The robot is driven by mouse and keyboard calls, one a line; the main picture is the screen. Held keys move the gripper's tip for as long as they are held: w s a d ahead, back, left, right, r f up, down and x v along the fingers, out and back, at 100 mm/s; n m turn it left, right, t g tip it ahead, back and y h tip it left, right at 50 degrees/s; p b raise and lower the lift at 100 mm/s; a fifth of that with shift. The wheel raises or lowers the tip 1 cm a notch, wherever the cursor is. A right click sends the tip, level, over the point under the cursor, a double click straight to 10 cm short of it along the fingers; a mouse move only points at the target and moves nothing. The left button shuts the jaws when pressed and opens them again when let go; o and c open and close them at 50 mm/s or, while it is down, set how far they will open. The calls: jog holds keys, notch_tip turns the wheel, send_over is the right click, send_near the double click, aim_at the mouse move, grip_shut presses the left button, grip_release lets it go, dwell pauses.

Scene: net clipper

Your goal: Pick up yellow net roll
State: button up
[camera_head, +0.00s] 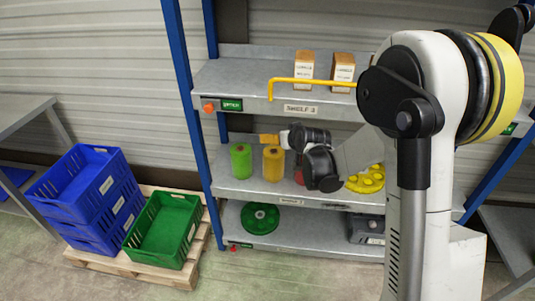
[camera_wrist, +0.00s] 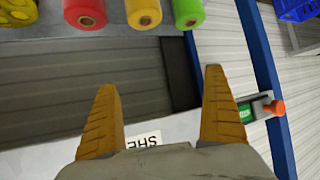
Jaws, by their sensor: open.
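The yellow net roll (camera_head: 273,164) stands upright on the middle shelf, between the green roll (camera_head: 241,162) and the red roll (camera_head: 299,177), which is mostly hidden behind my arm. In the wrist view the yellow roll (camera_wrist: 143,12) is at the top edge, cut off by the frame, between the red roll (camera_wrist: 86,13) and the green roll (camera_wrist: 188,12). My gripper (camera_wrist: 160,78) is open, with nothing between its two orange fingers. In the head view my gripper (camera_head: 269,139) shows close to the top of the yellow roll; the depth gap is unclear.
A yellow lobed object (camera_head: 366,180) lies right on the same shelf. The upper shelf (camera_head: 235,85), with two boxes, overhangs. A green reel (camera_head: 260,218) lies on the bottom shelf. Blue crates (camera_head: 88,195) and a green crate (camera_head: 165,232) stand on a pallet at left.

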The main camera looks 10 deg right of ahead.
jog(key=w+f, duration=0.4)
jog(key=f, duration=0.5)
jog(key=t+b, duration=0.2)
send_near(277, 159)
jog(key=x, duration=0.4)
jog(key=shift+w+a+r, duration=0.1)
jog(key=shift+w+r, duration=0.1)
jog(key=shift+w, duration=0.1)
jog(key=x, duration=0.2)
jog(key=b+x, duration=0.1)
jog(key=x, duration=0.1)
jog(key=shift+w+f, duration=0.3)
jog(key=shift+f, duration=0.1)
jog(key=b+x, duration=0.3)
jog(key=x, duration=0.2)
jog(key=shift+w, duration=0.5)
jog(key=c, duration=1.2)
